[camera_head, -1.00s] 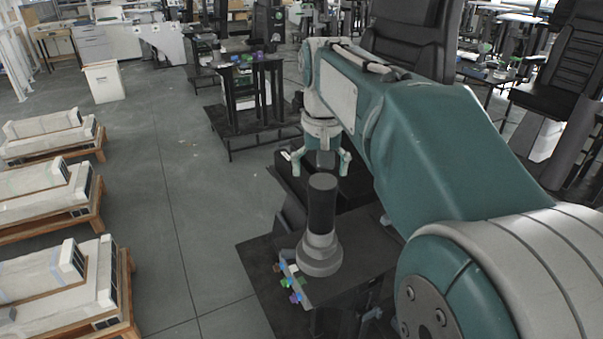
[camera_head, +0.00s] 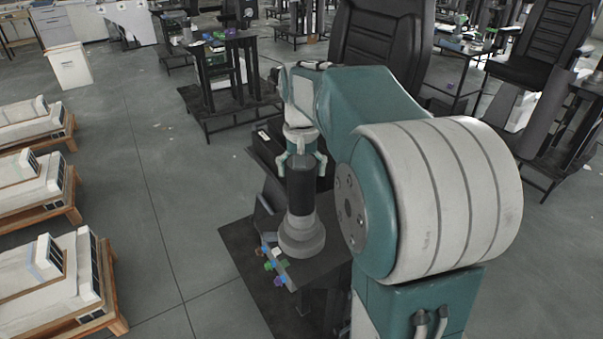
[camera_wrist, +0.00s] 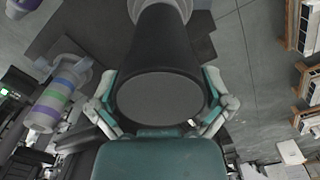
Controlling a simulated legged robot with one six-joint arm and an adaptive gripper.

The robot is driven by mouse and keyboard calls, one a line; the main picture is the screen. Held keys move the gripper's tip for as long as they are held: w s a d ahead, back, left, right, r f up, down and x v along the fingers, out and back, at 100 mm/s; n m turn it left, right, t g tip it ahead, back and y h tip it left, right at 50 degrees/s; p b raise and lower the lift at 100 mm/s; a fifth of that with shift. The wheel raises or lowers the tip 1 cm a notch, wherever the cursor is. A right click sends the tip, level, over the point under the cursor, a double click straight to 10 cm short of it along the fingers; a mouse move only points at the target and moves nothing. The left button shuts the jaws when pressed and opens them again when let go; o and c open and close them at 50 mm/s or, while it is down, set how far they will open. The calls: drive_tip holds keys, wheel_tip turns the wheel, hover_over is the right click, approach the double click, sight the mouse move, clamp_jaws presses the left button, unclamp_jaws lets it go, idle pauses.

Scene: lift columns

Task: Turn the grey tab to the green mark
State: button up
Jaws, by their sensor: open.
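A black cylinder (camera_head: 302,188) stands upright on a stepped grey round base (camera_head: 301,237) on a dark stand. My gripper (camera_head: 302,160) is at its top, open, with one finger on each side. In the wrist view the cylinder's flat dark end (camera_wrist: 160,97) lies between the spread fingers; I cannot tell whether they touch it. A row of small coloured pieces, including a green one (camera_head: 268,265), runs along the stand's left edge. In the wrist view a pale cylinder has purple, blue and green bands (camera_wrist: 56,96). I cannot make out which part is the grey tab.
Wooden pallets with pale units (camera_head: 60,275) line the left side. A dark table (camera_head: 215,45) with small coloured items stands behind. A black chair (camera_head: 380,45) is behind my arm. The floor between the pallets and the stand is clear.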

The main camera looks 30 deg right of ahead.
drive_tip(key=shift+f, duration=0.4)
drive_tip(key=c, duration=1)
drive_tip(key=n, duration=0.5)
drive_tip(key=shift+s+n, duration=0.1)
drive_tip(key=shift+n, duration=0.2)
drive_tip(key=n, duration=0.6)
drive_tip(key=shift+f, duration=0.15)
